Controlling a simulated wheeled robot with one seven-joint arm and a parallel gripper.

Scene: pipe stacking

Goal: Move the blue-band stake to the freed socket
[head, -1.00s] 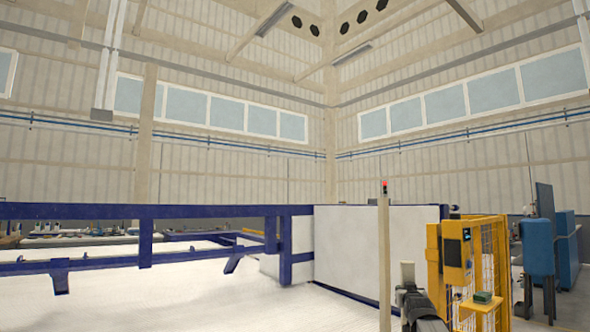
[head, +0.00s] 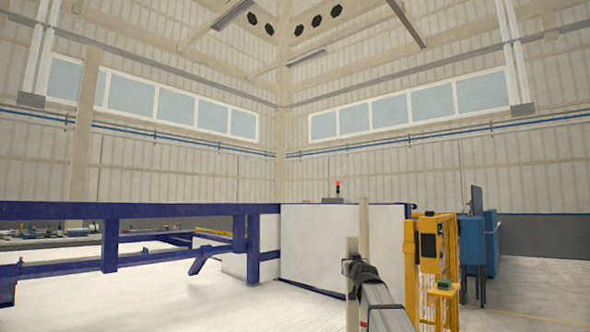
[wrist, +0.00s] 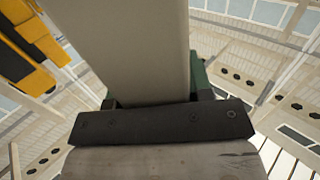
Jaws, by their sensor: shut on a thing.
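My gripper (head: 352,268) is at the lower middle of the head view, at the end of my grey arm. It is shut on a stake. In the wrist view a broad, plain grey-beige stake (wrist: 145,50) runs up between the jaws of my gripper (wrist: 158,100), with dark green parts at both sides. No blue band shows on the visible part. In the head view a pale upright post (head: 352,300) stands at the gripper, and a thinner pale upright (head: 364,225) rises just above it. I cannot tell which is the held stake. No socket is in view.
A blue frame (head: 110,236) runs across the left, with a white floor area (head: 160,290) below. A white panel (head: 322,245) stands behind the gripper.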

